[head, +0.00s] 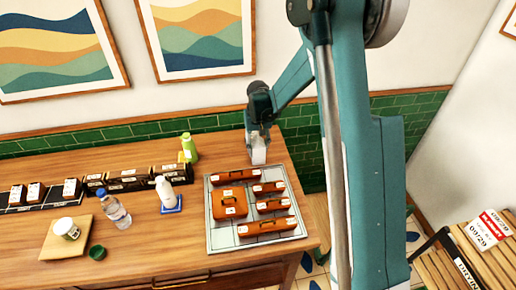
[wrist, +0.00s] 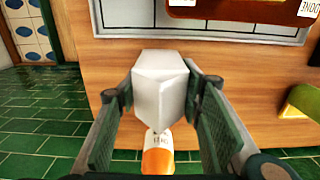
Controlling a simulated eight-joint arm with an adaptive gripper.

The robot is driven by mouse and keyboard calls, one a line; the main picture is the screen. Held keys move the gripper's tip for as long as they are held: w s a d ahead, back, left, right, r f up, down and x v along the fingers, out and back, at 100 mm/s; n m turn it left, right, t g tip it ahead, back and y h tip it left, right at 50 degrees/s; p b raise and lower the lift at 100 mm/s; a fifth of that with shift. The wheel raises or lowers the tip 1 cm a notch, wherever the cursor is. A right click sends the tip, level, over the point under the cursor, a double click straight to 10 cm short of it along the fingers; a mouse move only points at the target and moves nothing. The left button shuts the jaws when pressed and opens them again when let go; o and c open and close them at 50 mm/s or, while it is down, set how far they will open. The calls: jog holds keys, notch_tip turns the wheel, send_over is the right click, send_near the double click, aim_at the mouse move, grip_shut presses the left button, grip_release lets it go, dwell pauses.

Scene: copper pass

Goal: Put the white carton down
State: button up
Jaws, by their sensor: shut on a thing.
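The white carton (head: 258,153) is between the fingers of my gripper (head: 259,132), behind the back edge of the grey tray in the head view. In the wrist view the carton (wrist: 160,85) is a plain pale block, held between both green-padded fingers of my gripper (wrist: 165,98). The gripper is shut on it. The carton is over or at the back part of the wooden table (head: 140,250). I cannot tell whether its base touches the wood.
The grey tray (head: 217,241) bears several orange-brown cases. An orange-and-white object (wrist: 157,158) shows below the carton in the wrist view. A green bottle (head: 189,149), a white bottle (head: 165,190) and a clear bottle (head: 115,208) stand left of the tray.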

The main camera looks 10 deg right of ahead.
jog(key=o, duration=1.2)
jog(key=shift+r, duration=0.1)
notch_tip(320, 180, up, 12)
dwell(0.7)
